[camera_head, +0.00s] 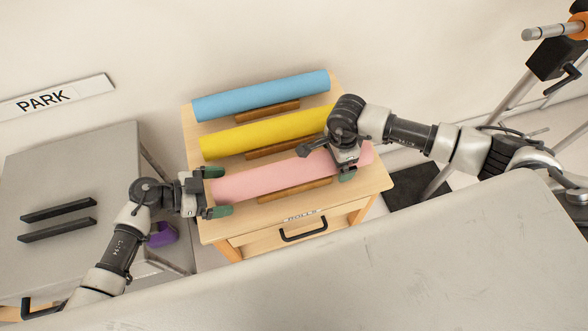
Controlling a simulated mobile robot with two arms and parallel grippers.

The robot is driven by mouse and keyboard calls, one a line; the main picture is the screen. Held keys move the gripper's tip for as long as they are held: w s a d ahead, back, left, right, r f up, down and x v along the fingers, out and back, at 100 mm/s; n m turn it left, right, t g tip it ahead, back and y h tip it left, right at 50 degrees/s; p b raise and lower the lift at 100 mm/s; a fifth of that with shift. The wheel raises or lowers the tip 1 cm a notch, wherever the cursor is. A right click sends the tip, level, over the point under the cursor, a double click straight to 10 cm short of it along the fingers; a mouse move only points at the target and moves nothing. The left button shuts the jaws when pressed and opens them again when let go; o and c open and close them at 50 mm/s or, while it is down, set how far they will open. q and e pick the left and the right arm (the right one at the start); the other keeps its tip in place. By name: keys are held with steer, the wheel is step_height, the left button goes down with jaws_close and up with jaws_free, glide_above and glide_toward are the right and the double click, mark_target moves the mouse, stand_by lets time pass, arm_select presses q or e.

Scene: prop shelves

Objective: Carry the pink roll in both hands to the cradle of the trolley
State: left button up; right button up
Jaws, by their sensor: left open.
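The pink roll (265,181) lies across the front of a light wooden stand (378,181), on a brown support. My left gripper (222,191) is open at the roll's left end, with one green finger on the far side and one on the near side. My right gripper (345,168) is over the roll near its right end and hides part of it; a green fingertip shows at the near side, and its opening is hidden. A grey-topped trolley (105,165) stands at the left; two parallel black bars (58,220) on it look like the cradle.
A yellow roll (255,133) and a blue roll (262,96) lie behind the pink one on the same stand. A purple object (162,235) is at the trolley's right edge. A PARK sign (45,99) is on the wall. A pale surface (400,265) fills the foreground.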

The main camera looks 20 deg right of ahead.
mark_target(217, 186)
arm_select(q)
steer(key=shift+c, duration=0.2)
arm_select(e)
steer(key=shift+c, duration=0.2)
arm_select(q)
steer(key=c, duration=1.3)
arm_select(e)
steer(key=c, duration=1.3)
arm_select(q)
steer(key=shift+r, duration=0.1)
arm_select(e)
steer(key=shift+r, duration=0.1)
